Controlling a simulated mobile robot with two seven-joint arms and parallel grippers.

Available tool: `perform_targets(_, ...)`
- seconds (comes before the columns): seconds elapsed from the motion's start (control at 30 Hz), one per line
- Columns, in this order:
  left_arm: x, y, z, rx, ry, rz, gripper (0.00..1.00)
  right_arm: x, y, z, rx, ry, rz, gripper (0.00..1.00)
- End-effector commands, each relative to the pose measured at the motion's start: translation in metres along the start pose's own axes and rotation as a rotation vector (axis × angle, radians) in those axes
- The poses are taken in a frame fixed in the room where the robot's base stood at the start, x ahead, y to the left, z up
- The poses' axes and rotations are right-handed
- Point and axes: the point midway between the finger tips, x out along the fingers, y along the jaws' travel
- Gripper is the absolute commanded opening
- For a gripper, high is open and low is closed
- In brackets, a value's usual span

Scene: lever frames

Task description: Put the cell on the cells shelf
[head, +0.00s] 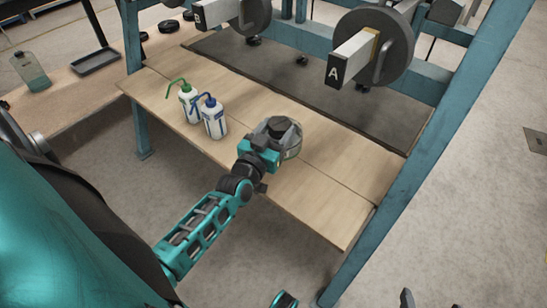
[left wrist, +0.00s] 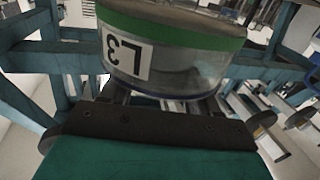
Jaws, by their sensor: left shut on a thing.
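The cell is a clear round vessel with a dark top (head: 284,138), seen at the end of my left arm in the head view. In the left wrist view the cell (left wrist: 185,62) fills the top middle, with a green band, a blue rim and a white label reading L3 upside down. My left gripper (head: 264,152) is shut on the cell. It is over the wooden shelf board (head: 335,205); I cannot tell whether the cell touches the board. Small dark parts (head: 407,298) at the bottom edge may belong to my right gripper; its jaws cannot be made out.
A green-capped wash bottle (head: 189,104) and a blue-capped one (head: 214,120) stand on the board left of the cell. Load frame heads, one marked A (head: 345,62), hang over a dark mat (head: 330,95). A teal post (head: 385,225) stands at right. The board's right end is clear.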

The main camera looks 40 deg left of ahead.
Motion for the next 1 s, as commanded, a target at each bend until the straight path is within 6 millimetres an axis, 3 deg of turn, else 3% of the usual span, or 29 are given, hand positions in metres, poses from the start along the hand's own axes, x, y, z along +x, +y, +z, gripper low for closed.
perform_targets(0.1, 0.002, -0.001, 0.030, 0.002, 0.010, -0.001, 0.00, 0.011, 0.000, 0.017, 0.000, -0.006, -0.002, 0.93)
perform_targets(0.23, 0.002, -0.001, 0.053, 0.002, 0.010, 0.000, 0.00, 0.015, -0.001, 0.024, 0.002, -0.015, -0.008, 0.93)
perform_targets(0.57, 0.002, 0.000, 0.073, 0.000, 0.012, -0.001, 0.00, 0.018, -0.006, 0.015, 0.007, 0.001, -0.018, 0.93)
perform_targets(0.8, 0.002, -0.001, 0.107, 0.001, 0.011, -0.001, 0.00, 0.026, -0.009, 0.025, 0.007, -0.003, -0.030, 0.93)
perform_targets(1.0, 0.002, 0.000, 0.108, 0.000, 0.013, -0.001, 0.00, 0.025, -0.013, 0.017, 0.006, 0.004, -0.038, 0.93)
